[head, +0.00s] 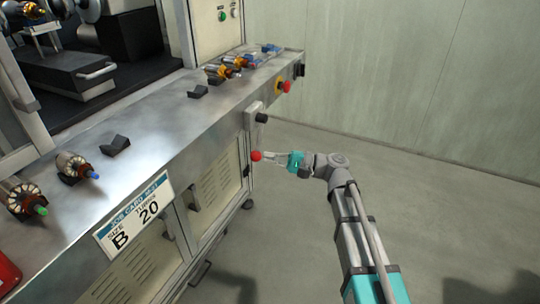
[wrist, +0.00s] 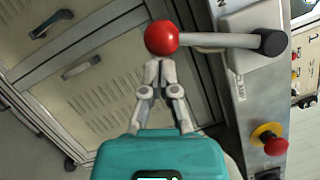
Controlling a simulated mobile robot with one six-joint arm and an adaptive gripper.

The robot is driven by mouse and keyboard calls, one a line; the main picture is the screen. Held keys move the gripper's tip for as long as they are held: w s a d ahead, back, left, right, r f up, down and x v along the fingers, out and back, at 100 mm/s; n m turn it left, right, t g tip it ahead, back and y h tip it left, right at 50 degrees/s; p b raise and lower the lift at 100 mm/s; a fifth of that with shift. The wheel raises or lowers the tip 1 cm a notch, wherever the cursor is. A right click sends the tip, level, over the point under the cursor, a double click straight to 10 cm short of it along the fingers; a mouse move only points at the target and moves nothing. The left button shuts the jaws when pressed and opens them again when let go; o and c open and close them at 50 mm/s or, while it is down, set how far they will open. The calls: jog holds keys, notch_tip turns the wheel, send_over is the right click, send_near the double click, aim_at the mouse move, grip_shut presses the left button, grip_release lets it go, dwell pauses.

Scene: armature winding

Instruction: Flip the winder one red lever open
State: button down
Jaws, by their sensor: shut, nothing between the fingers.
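The red lever is a metal rod with a red ball knob (wrist: 162,37) and a dark pivot hub (wrist: 270,43) on a light plate at the front of the machine. In the head view the red knob (head: 256,156) hangs below the dark hub (head: 262,118), so the lever points down. My gripper (wrist: 156,66) is shut and empty, its fingertips right at the red knob. I cannot tell whether they touch it. In the head view my gripper (head: 266,156) reaches the knob from the right.
A red emergency button (head: 286,86) sits on the front edge near the lever. The steel bench (head: 150,110) holds wound armatures (head: 72,165) and black rests. A job card (head: 135,217) reads size B, turns 20. Cabinet doors with handles lie below. The floor to the right is clear.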

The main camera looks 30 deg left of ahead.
jog(key=shift+s+a, duration=0.15)
jog(key=shift+s, duration=0.2)
dwell(0.3)
jog(key=shift+w, duration=0.15)
jog(key=w+a+f+b+v, duration=0.1)
jog(key=w+b+v, duration=0.1)
jog(key=v, duration=1)
jog(key=shift+d+f+b, duration=0.3)
jog(key=shift+b, duration=0.3)
jog(key=shift+w, duration=0.1)
